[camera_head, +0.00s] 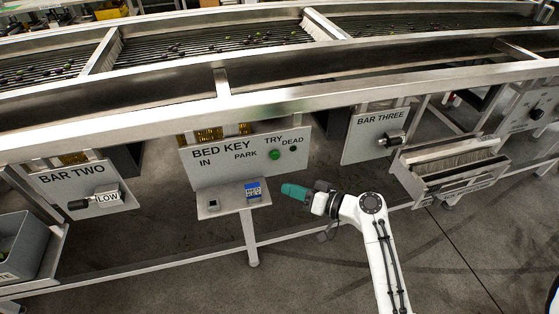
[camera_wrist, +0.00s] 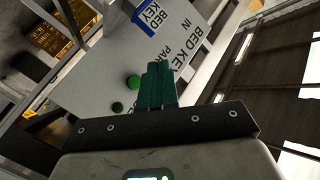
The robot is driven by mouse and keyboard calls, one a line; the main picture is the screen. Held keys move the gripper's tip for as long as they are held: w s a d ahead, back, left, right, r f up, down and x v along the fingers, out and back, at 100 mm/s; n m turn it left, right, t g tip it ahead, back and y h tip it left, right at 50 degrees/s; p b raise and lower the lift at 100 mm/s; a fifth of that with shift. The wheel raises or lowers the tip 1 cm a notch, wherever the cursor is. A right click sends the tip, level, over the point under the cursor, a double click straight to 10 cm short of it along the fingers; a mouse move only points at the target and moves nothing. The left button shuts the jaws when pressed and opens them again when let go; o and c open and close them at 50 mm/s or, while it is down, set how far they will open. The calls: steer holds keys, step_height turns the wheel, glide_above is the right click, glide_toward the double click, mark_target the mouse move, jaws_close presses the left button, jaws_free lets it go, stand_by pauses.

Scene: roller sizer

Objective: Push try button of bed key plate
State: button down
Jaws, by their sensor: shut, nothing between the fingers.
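The bed key plate (camera_head: 225,165) is a grey upright panel lettered BED KEY, IN, PARK, TRY and DEAD. The try button (camera_head: 275,155) is a round green button below the word TRY, and a smaller dark green dot (camera_head: 293,148) sits below DEAD. In the wrist view the plate (camera_wrist: 100,60) appears turned, with the green try button (camera_wrist: 133,82) just left of my fingers. My gripper (camera_head: 284,188) has teal fingers, shut and empty, in front of and below the button in the head view. The fingers also show in the wrist view (camera_wrist: 158,68). Contact with the plate cannot be told.
A blue and white BED KEY block (camera_head: 253,191) sits on the small shelf (camera_head: 228,207) below the plate, left of my gripper. The BAR TWO (camera_head: 80,187) and BAR THREE (camera_head: 370,140) plates stand to either side. A metal tray (camera_head: 450,165) sits at right. Roller frame rails run above.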

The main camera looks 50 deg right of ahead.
mark_target(275, 155)
steer(key=w+d+b, duration=0.2)
steer(key=w+d, duration=0.2)
steer(key=w, duration=0.3)
steer(key=shift+w+d, duration=0.2)
steer(key=shift+d, duration=0.2)
steer(key=shift+w+b, duration=0.15)
steer(key=shift+b, duration=0.25)
stand_by(1.8)
steer(key=shift+w+d, duration=0.2)
steer(key=shift+d, duration=0.05)
steer(key=shift+w+d+b, duration=0.3)
steer(key=shift+w+b, duration=0.15)
steer(key=shift+b, duration=0.1)
stand_by(0.7)
stand_by(0.4)
steer(key=shift+s+a+p, duration=0.3)
steer(key=shift+s+a, duration=0.25)
steer(key=shift+s, duration=0.25)
